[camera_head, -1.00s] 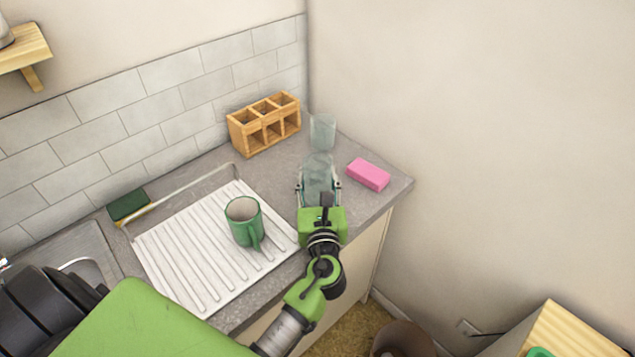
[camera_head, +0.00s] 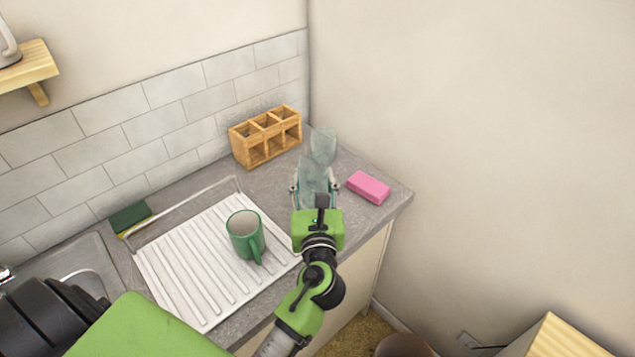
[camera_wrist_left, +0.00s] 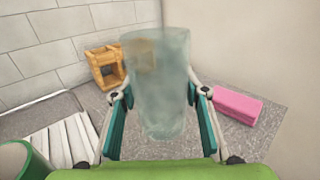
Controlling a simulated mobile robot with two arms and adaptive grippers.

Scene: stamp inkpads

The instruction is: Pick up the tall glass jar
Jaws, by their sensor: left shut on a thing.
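The tall glass jar (camera_head: 316,174) is clear, bluish and upright between the fingers of my left gripper (camera_head: 315,188). The gripper is shut on its sides. In the left wrist view the jar (camera_wrist_left: 158,85) stands between the two teal-lined fingers (camera_wrist_left: 160,130). Whether its base is clear of the counter I cannot tell. My right gripper is in neither view.
A pink sponge (camera_head: 368,187) lies right of the jar on the grey counter (camera_head: 268,187). A wooden compartment box (camera_head: 265,138) stands behind left. A green mug (camera_head: 245,235) stands on the white drying rack (camera_head: 190,270) at left. Walls close off the back and right.

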